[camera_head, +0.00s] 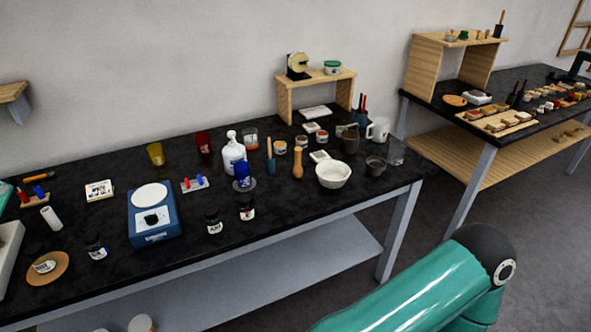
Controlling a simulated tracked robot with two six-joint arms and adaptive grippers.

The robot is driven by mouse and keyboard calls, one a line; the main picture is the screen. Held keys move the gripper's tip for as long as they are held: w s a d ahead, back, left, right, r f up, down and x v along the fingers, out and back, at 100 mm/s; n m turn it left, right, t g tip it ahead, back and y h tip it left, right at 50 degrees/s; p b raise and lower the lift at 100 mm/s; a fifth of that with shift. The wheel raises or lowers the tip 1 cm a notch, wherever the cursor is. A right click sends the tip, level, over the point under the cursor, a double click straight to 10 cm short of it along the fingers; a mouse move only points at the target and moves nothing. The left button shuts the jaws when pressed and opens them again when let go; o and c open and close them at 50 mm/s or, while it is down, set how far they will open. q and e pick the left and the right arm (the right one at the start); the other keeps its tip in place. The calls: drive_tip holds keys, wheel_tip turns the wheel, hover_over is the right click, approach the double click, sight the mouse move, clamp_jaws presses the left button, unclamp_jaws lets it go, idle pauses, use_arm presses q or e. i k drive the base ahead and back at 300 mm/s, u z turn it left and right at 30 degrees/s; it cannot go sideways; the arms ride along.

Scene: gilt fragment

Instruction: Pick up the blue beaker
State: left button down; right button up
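A deep blue glass vessel (243,170), which looks like the blue beaker, stands upright on the black-topped table (120,268). It is just in front of a white bottle (233,154), on or at a small dark round base. Its top overlaps the bottle's lower part in the view. A red beaker (203,143) and a yellow beaker (155,153) stand farther back to its left. Neither of my gripper's fingers shows. Only a teal link of my arm is visible at the lower right, away from the beaker.
A wooden-handled tool (297,162) and a white bowl (333,174) are on the right. A second table (520,125) stands beyond a gap.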

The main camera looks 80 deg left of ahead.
sight(242, 169)
drive_tip(key=z, duration=0.25)
drive_tip(key=i, duration=0.8)
drive_tip(key=u, duration=1.55)
drive_tip(key=i, duration=0.2)
drive_tip(key=u, duration=2.85)
drive_tip(key=k, duration=0.4)
drive_tip(key=u, duration=0.3)
drive_tip(key=i, duration=1.45)
drive_tip(key=z, duration=0.3)
